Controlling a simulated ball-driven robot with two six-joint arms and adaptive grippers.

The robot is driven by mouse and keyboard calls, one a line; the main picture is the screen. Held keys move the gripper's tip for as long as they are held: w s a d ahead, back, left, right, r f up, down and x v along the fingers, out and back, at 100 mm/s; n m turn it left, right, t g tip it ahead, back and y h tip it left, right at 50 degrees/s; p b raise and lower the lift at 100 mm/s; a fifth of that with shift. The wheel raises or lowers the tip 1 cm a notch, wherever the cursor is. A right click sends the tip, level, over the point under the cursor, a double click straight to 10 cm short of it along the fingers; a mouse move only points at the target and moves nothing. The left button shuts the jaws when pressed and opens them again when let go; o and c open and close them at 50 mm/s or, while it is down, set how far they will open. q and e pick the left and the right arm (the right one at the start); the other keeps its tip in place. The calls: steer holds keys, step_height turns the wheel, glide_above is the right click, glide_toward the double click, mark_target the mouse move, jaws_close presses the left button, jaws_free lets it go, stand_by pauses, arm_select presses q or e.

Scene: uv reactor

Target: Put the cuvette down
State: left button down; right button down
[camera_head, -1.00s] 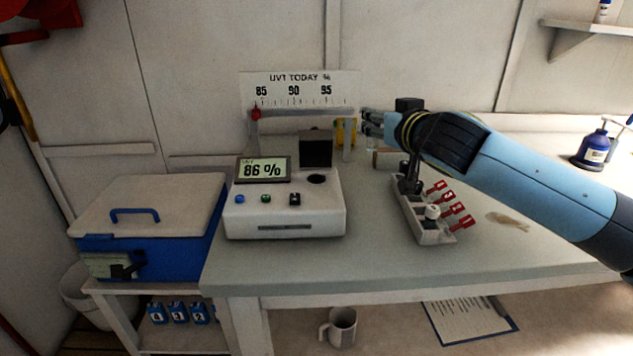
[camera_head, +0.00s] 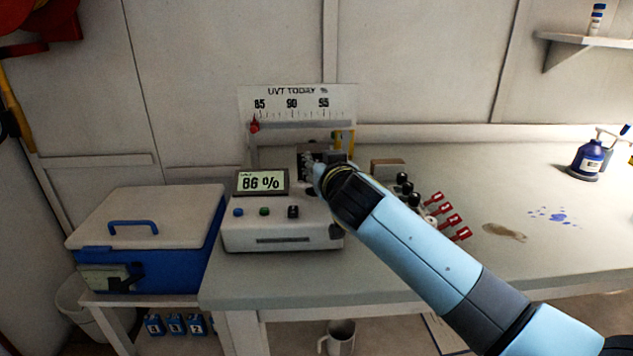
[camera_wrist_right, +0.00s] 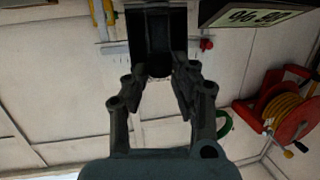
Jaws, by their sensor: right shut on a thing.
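My right gripper (camera_head: 312,172) is at the UV meter (camera_head: 285,242), in front of its raised dark lid (camera_head: 305,153), above the right side of its top. In the right wrist view my two fingers (camera_wrist_right: 159,92) flank a narrow gap in front of a dark upright part (camera_wrist_right: 155,30). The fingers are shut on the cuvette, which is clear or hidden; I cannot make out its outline. The meter's well is hidden behind my gripper. The display (camera_head: 262,182) reads 86 %. My left gripper is not in view.
A rack with black-capped items (camera_head: 403,178) and red tags (camera_head: 446,208) is partly behind my arm. A UVT scale board (camera_head: 297,92) stands behind the meter. A blue cooler (camera_head: 165,262) is at left. A brown stain (camera_head: 503,232) and blue drops (camera_head: 557,216) mark the right tabletop.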

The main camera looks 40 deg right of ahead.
steer(key=shift+w+a+f, duration=0.15)
steer(key=shift+a+f, duration=0.05)
steer(key=shift+a, duration=0.05)
steer(key=shift+f+b, duration=0.4)
steer(key=shift+f, duration=1.35)
steer(key=shift+f, duration=0.2)
steer(key=c, duration=1.1)
jaws_free()
